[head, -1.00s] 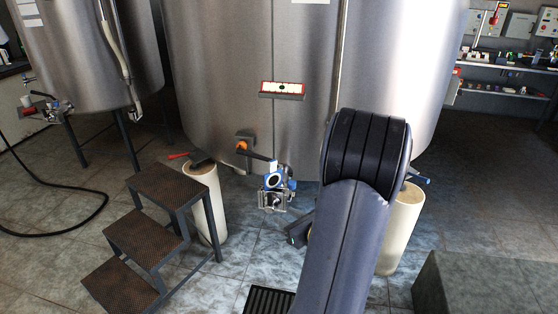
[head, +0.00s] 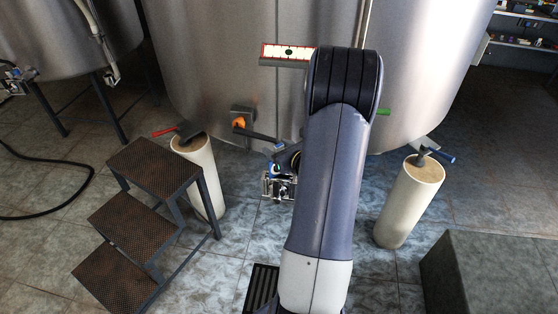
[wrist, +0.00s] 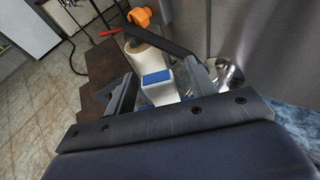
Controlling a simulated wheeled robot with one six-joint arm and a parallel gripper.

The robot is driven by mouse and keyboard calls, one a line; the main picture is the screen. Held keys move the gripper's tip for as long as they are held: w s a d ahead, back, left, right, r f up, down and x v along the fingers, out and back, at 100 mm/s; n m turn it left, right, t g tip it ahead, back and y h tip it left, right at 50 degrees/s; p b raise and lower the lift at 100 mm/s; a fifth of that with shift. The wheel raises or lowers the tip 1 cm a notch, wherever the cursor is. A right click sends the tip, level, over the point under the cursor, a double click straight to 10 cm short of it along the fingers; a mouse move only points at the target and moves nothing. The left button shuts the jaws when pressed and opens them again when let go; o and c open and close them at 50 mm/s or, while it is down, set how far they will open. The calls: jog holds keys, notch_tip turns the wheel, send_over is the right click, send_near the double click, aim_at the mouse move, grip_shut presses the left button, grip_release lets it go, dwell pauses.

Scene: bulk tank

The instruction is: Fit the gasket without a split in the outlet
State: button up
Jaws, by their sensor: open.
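The outlet fitting (head: 278,184), steel with blue and white parts, sits low on the front of the big tank. My arm hides its right part in the head view. In the wrist view, my gripper (wrist: 160,85) is open, its two fingers apart, with nothing held between them. A white part with a blue cap (wrist: 157,78) shows between the fingers; I cannot tell whether they touch it. A round steel fitting (wrist: 230,72) lies just right of the right finger. I cannot make out any gasket for certain, nor a split.
A black lever with an orange hub (head: 239,123) juts from the tank above the outlet. Rusty steps (head: 150,165) and a pale post (head: 205,180) with a red-handled tool stand left. Another post (head: 408,205) with a blue-handled tool and a grey block (head: 490,270) stand right.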

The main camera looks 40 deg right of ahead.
jog(key=shift+w+f, duration=0.25)
jog(key=shift+w, duration=0.35)
jog(key=shift+c, duration=0.5)
jog(key=shift+r, duration=0.1)
jog(key=c, duration=1)
